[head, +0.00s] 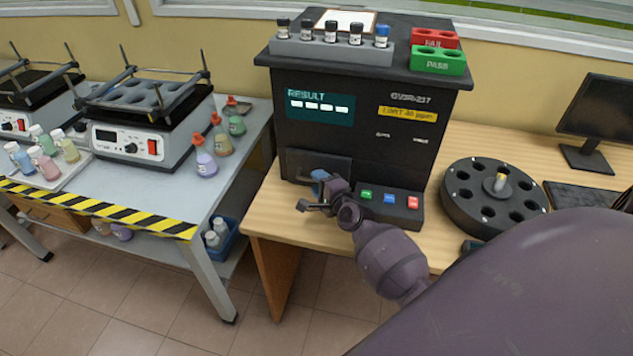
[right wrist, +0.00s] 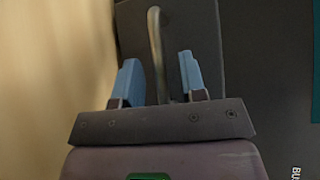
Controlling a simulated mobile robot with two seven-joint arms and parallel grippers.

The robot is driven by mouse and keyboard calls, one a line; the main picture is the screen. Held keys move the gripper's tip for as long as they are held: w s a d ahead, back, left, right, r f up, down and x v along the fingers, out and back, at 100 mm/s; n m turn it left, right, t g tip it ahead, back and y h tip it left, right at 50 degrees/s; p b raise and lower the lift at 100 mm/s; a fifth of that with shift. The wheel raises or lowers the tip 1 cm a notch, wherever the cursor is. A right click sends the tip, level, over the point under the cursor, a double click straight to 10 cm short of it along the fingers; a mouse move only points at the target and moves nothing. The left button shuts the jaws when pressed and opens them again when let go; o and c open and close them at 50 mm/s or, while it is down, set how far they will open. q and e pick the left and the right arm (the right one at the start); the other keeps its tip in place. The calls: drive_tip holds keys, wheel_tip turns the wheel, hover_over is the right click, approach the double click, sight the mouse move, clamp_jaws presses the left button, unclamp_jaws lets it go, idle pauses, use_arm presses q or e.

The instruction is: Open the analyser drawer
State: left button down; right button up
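The analyser (head: 365,125) is a dark box on the wooden table, with a lit RESULT display on its front. Its drawer front (head: 300,163) is a dark panel low on the left and looks closed; it also shows in the right wrist view (right wrist: 200,25). My right gripper (head: 316,190) is at the drawer front. In the right wrist view, its two blue fingers (right wrist: 160,78) are apart, with the curved grey drawer handle (right wrist: 155,45) between them. Gaps show on both sides of the handle. My left gripper is not in view.
A block with green, blue and red buttons (head: 390,204) juts out just right of my gripper. Capped vials in a rack (head: 330,50) and the FAIL (head: 434,39) and PASS (head: 438,61) holders stand on top. A round black carousel (head: 470,205) is at right.

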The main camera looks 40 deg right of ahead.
drive_tip(key=shift+w, duration=0.55)
clamp_jaws()
